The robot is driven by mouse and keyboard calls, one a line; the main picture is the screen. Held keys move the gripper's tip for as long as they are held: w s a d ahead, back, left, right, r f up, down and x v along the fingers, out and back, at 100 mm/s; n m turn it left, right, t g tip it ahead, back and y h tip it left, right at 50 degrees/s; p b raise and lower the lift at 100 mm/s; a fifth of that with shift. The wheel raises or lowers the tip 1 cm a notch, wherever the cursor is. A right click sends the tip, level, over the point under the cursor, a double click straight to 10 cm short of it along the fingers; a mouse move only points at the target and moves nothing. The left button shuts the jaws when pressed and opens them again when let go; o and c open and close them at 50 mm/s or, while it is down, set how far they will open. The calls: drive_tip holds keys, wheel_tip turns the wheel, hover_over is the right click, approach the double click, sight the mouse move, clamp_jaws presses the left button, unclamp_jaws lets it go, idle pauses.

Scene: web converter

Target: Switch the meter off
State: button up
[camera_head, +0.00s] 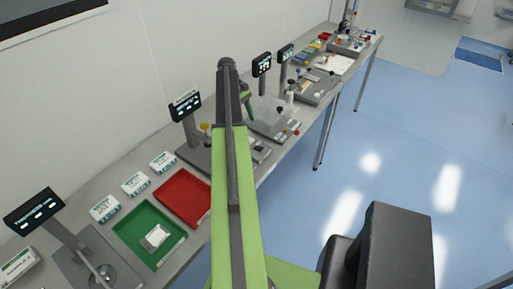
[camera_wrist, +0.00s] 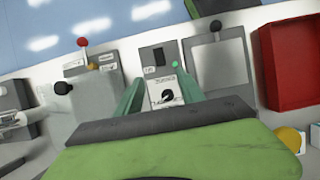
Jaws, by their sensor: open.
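In the wrist view, a pale panel (camera_wrist: 161,80) with a black rotary knob (camera_wrist: 168,97) and a dark rectangular window stands between my fingers. Its lettering is too small to read surely, and I cannot tell for certain that it is the meter. My gripper (camera_wrist: 160,84) is open, with one green finger on each side of the knob and nothing visibly held. I cannot tell whether the fingers touch the panel. In the head view my gripper (camera_head: 246,100) is over the bench, and my arm hides part of the equipment behind it.
The wrist view shows a red-ball lever (camera_wrist: 82,43) and black-ball lever (camera_wrist: 63,88) at left. A plate with a black knob (camera_wrist: 215,26) and a red tray (camera_wrist: 262,70) are at right. A green tray (camera_head: 128,228) and display screens (camera_head: 185,106) stand along the bench (camera_head: 84,224).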

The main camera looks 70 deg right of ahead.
sight(258, 147)
drive_tip(key=b+x, duration=1.1)
drive_tip(key=x, duration=0.2)
drive_tip(key=shift+s+f, duration=0.15)
drive_tip(key=shift+f, duration=0.05)
drive_tip(key=shift+r, duration=0.1)
clamp_jaws()
